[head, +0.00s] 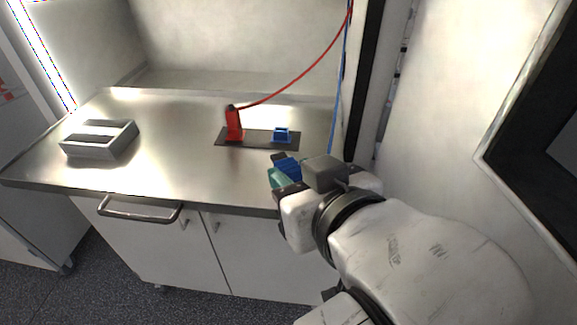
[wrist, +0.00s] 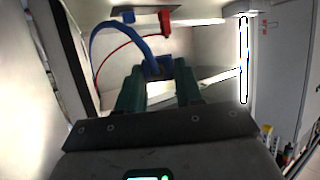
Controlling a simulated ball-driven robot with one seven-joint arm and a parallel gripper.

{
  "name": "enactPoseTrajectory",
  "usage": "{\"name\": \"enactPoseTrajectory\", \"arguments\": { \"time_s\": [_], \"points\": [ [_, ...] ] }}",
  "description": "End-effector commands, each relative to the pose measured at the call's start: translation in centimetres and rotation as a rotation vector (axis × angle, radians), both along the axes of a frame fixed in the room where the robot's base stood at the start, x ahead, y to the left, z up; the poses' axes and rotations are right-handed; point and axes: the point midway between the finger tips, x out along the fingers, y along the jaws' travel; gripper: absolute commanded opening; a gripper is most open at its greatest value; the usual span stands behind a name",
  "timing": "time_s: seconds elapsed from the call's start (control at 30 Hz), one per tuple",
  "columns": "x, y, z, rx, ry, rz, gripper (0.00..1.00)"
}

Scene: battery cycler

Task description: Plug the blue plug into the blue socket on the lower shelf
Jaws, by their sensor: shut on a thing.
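The blue plug (head: 288,168) is in my gripper (head: 280,170), in front of and slightly right of the blue socket. In the wrist view the plug (wrist: 158,65) sits between the green fingers of my gripper (wrist: 158,72), with its blue cable arching up and left. The blue socket (head: 282,134) stands on the right part of a dark plate (head: 257,143) on the metal worktop; it looks empty. In the wrist view the blue socket (wrist: 127,16) is small at the top. Plug and socket are apart. The fingers hide part of the plug.
A red plug (head: 233,122) stands upright at the plate's left part, its red cable (head: 305,72) running up right. The blue cable (head: 336,110) hangs by a dark post (head: 366,90). A grey tray (head: 98,152) lies left on the worktop (head: 150,172); space between is clear.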

Motion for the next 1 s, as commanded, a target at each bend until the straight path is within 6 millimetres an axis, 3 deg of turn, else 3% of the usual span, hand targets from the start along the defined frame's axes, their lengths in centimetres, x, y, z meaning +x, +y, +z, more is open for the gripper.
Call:
{"name": "enactPoseTrajectory", "arguments": {
  "time_s": [0.57, 0.77, 1.0],
  "points": [
    [-0.3, 0.3, 0.5, -0.005, 0.008, 0.019, 0.04],
    [1.7, 3.4, 0.9, -0.048, 0.073, 0.158, 0.04],
    [4.9, 8.4, 1.0, -0.178, 0.201, 0.469, 0.04]
  ]
}}
